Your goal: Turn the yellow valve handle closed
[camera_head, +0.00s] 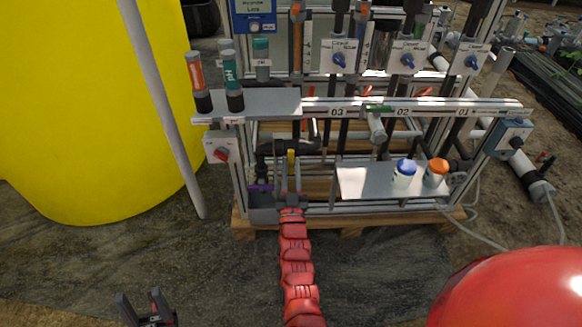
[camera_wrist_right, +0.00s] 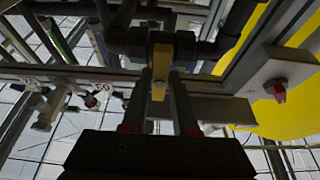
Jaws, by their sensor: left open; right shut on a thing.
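The yellow valve handle (camera_head: 291,156) shows as a short upright strip at the black pipe fitting (camera_head: 270,147), low on the skid. My right gripper (camera_head: 291,170) reaches it from the front and is shut on it. In the right wrist view the yellow handle (camera_wrist_right: 160,73) sits between the two dark fingers of my right gripper (camera_wrist_right: 163,85), and it appears to lie across the black pipe (camera_wrist_right: 125,42). The fingers partly hide it. My left gripper (camera_head: 140,306) is open and empty at the bottom left, far from the valve.
A grey box with a red knob (camera_head: 221,154) is left of the valve. A white shelf (camera_head: 365,188) holds a blue-capped bottle (camera_head: 404,172) and an orange-capped bottle (camera_head: 436,172). A yellow tank (camera_head: 90,110) stands left. A red round object (camera_head: 510,290) fills the lower right.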

